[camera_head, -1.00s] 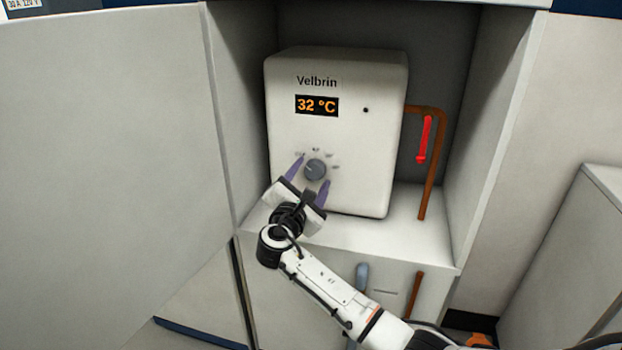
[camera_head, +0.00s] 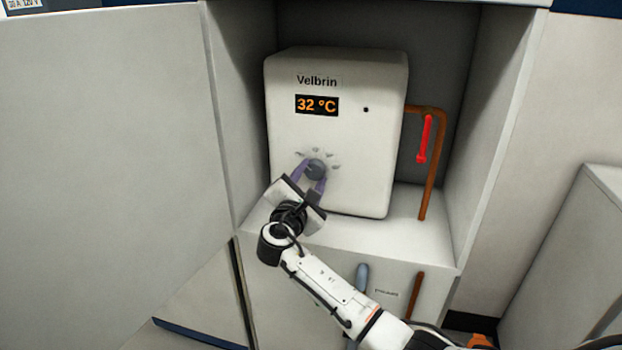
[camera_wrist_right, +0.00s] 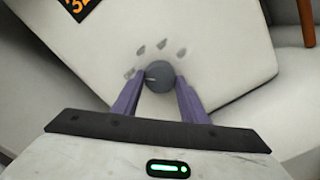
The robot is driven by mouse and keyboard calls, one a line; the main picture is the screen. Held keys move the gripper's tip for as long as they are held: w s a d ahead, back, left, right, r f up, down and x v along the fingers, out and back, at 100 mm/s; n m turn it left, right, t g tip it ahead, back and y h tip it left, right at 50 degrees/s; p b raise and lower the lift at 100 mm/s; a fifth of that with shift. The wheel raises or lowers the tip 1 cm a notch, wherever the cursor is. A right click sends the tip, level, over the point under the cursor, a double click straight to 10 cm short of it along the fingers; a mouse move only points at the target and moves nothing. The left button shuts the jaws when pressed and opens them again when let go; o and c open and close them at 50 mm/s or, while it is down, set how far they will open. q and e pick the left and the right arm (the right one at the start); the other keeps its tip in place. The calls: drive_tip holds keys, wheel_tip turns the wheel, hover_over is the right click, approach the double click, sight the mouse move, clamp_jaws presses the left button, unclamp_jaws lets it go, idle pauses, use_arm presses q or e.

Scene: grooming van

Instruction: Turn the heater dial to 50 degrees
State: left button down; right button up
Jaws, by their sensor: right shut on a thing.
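The white Velbrin heater (camera_head: 375,150) stands in an open cabinet. Its display (camera_head: 316,105) reads 32 °C in orange. The round grey dial (camera_head: 316,168) is on the lower front, with faint marks in an arc above it. My right gripper (camera_head: 313,175) has its purple fingers closed on the two sides of the dial. In the right wrist view the dial (camera_wrist_right: 160,76) sits between the fingertips, and a light pointer line shows on its left side. My left gripper is not in view.
A copper pipe with a red lever (camera_head: 425,139) is right of the heater. The cabinet's side walls and a large pale panel (camera_head: 105,140) at the left bound the space. A blue-grey pipe end (camera_head: 362,276) and another copper pipe show below the shelf.

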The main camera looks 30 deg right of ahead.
drive_tip(key=m+b, duration=0.3)
drive_tip(key=m, duration=0.3)
drive_tip(key=shift+f+b, duration=0.2)
drive_tip(key=shift+b, duration=0.2)
drive_tip(key=m+b, duration=0.2)
drive_tip(key=shift+m, duration=0.3)
drive_tip(key=m+b, duration=0.2)
drive_tip(key=shift+a+m, duration=0.1)
drive_tip(key=shift+m, duration=0.3)
drive_tip(key=m+b, duration=0.2)
drive_tip(key=shift+m, duration=0.3)
drive_tip(key=shift+r+m+b, duration=0.1)
drive_tip(key=shift+m+b, duration=0.2)
drive_tip(key=shift+b, duration=0.1)
drive_tip(key=shift+m, duration=0.3)
use_arm(q)
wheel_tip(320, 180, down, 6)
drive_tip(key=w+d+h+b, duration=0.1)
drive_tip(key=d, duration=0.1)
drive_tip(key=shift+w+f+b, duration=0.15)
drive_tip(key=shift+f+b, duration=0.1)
drive_tip(key=shift+b, duration=0.1)
use_arm(e)
drive_tip(key=shift+r+m, duration=0.15)
drive_tip(key=shift+m, duration=0.75)
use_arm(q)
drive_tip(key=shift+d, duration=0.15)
